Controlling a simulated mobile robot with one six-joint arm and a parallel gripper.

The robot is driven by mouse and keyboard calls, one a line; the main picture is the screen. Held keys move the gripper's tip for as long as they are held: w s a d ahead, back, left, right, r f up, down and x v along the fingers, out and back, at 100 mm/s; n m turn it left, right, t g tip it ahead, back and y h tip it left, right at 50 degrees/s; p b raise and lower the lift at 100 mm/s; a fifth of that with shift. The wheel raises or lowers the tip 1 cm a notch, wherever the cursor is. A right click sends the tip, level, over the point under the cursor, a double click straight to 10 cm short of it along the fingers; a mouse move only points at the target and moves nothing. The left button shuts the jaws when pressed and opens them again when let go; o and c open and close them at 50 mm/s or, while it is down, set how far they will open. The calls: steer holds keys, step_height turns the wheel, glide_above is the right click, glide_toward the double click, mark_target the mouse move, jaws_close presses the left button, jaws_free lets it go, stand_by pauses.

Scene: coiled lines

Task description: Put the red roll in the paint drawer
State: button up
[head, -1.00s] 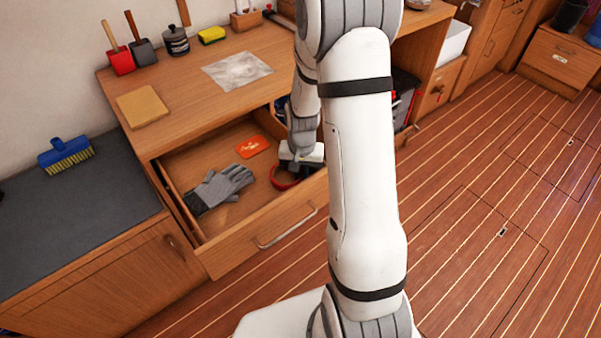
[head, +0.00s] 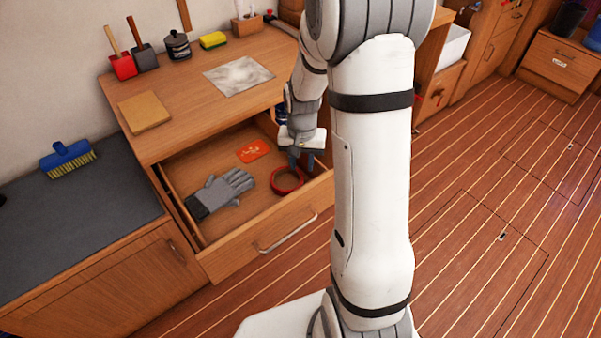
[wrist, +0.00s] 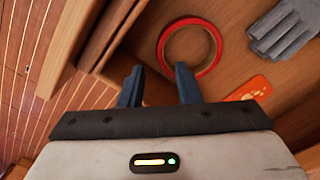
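The red roll (head: 288,191) is a flat ring lying on the floor of the open drawer (head: 285,228), near its front right part. My gripper (head: 302,160) is over the right part of the drawer, just right of and behind the roll. In the wrist view my gripper (wrist: 158,83) is open, with nothing between its two dark blue fingers. No label naming the drawer is readable.
A grey glove (head: 222,192) and an orange card (head: 253,151) lie in the same drawer, left of the roll. The desk above holds a tan board (head: 144,111), a grey sheet (head: 238,76), a yellow sponge (head: 213,40) and a dark pot (head: 177,44).

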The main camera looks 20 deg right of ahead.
steer(key=s+a+r+n+t, duration=0.1)
steer(key=s+a+r+n, duration=0.1)
steer(key=s+r, duration=0.6)
steer(key=s+a+r+n+t, duration=0.1)
steer(key=s+a+r+n, duration=0.2)
steer(key=s+r, duration=0.5)
steer(key=shift+s+a+r, duration=0.2)
steer(key=shift+s+a, duration=0.2)
steer(key=shift+s, duration=0.25)
steer(key=shift+t, duration=0.3)
steer(key=p+v, duration=0.2)
steer(key=w+p+v, duration=0.1)
steer(key=p+v, duration=0.2)
steer(key=shift+r, duration=0.1)
steer(key=shift+c, duration=0.2)
